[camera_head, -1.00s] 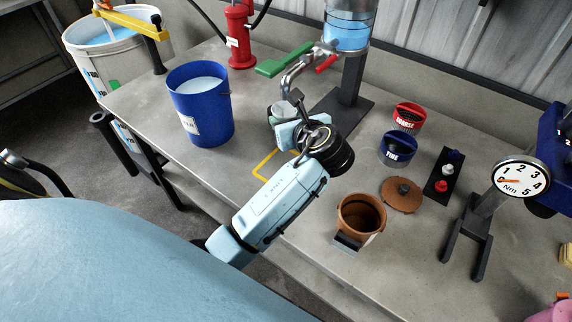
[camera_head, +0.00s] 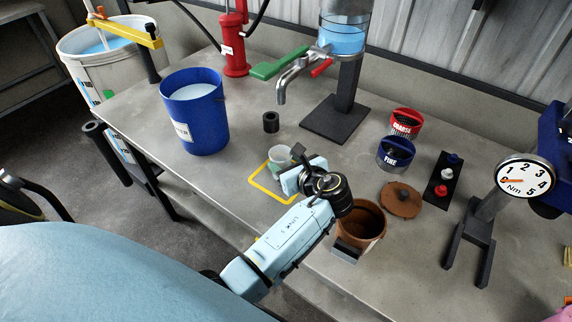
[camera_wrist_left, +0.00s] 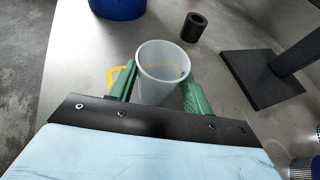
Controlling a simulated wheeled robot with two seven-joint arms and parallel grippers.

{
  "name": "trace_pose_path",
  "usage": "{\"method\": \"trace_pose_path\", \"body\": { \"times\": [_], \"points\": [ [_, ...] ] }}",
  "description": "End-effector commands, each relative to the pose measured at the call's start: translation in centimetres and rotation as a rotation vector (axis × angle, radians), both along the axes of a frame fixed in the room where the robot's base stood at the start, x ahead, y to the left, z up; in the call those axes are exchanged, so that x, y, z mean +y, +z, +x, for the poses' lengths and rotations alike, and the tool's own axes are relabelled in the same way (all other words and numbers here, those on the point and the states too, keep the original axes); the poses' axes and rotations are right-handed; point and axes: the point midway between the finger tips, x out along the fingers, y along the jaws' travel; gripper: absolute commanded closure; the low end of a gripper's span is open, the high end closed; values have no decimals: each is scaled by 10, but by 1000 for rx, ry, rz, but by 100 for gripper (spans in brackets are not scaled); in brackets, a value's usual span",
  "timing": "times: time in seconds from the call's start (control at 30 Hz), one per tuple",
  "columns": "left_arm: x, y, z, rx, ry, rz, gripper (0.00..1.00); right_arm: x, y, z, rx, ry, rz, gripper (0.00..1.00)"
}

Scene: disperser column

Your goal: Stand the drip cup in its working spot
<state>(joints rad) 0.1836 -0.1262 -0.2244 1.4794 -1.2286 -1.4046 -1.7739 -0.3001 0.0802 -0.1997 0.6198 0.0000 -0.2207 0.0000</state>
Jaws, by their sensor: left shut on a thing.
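The drip cup (camera_head: 279,156) is a small translucent whitish cup, upright. It also shows in the left wrist view (camera_wrist_left: 160,68) between the green fingers. My left gripper (camera_head: 291,163) is shut on the cup, one finger on each side. The cup is over or on the table beside the yellow outline (camera_head: 258,185), overlapping its right part in the head view. I cannot tell whether its base touches the table. The outline also shows in the left wrist view (camera_wrist_left: 112,76), left of the cup. My right gripper is not in view.
A blue bucket (camera_head: 195,115) stands left of the cup. A dark cylinder (camera_head: 271,122) stands behind it. The column's spout (camera_head: 283,92) and dark base plate (camera_head: 336,120) are farther back. A brown pot (camera_head: 362,225) stands to the right, near the front edge.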

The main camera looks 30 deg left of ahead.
Motion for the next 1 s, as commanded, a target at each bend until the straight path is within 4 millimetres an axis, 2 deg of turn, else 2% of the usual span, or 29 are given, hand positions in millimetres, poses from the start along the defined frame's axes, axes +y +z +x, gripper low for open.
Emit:
{"method": "trace_pose_path", "body": {
  "times": [0.37, 0.4, 0.53, 0.87, 1.0],
  "points": [
    [0, -3, 0, -2, -1, 0, 72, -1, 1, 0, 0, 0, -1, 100],
    [0, -3, 1, -2, 0, 0, 45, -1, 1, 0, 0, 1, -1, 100],
    [0, -3, 1, -2, 0, 0, 28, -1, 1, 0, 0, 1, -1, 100],
    [0, -1, 1, -3, 0, -1, 28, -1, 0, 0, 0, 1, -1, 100],
    [-14, 6, -6, -1, -2, -3, 28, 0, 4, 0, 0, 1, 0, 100]
  ]
}}
